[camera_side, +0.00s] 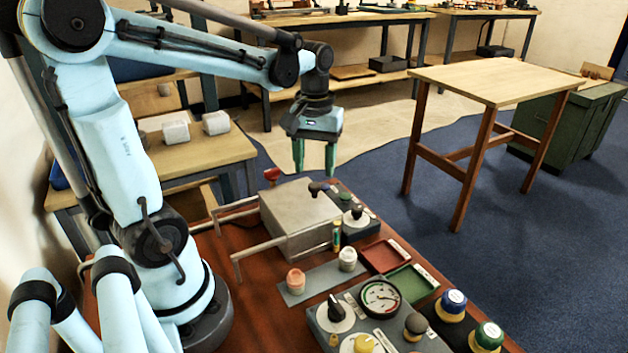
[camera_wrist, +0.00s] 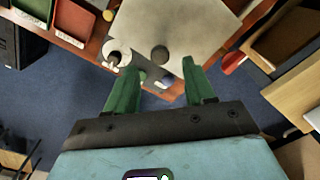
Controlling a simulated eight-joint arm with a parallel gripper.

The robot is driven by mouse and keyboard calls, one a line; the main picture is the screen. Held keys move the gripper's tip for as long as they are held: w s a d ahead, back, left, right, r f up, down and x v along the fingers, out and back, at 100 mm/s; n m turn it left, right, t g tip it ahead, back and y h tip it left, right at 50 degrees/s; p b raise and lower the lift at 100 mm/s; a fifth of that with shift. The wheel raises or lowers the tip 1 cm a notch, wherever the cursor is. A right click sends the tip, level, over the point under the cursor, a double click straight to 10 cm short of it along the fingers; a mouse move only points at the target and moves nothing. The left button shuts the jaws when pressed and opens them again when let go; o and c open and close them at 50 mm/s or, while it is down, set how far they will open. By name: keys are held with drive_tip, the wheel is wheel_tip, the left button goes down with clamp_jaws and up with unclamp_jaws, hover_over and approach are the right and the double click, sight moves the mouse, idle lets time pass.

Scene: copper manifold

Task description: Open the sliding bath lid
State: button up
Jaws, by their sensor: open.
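The bath (camera_side: 305,225) is a grey metal box on the red-brown bench. Its flat lid (camera_side: 292,203) covers the top, with a dark round knob (camera_side: 315,189) near the right end. Two rails (camera_side: 262,253) extend left from the box. The lid also shows in the wrist view (camera_wrist: 200,22), with its knob (camera_wrist: 159,53) between the green fingers in the picture. My gripper (camera_side: 314,170) hangs above the knob end of the lid, fingers pointing down, apart and empty. It is clear of the knob. The bath's inside is hidden.
A dial with a black knob (camera_side: 355,216) stands close beside the bath. A red-topped handle (camera_side: 271,174) is behind it. Two jars, a red tray (camera_side: 384,256), a green tray (camera_side: 411,283) and a gauge panel (camera_side: 380,298) fill the front. Space above the rails is free.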

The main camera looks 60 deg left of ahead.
sight(315, 185)
drive_tip(key=shift+f, duration=2.05)
clamp_jaws()
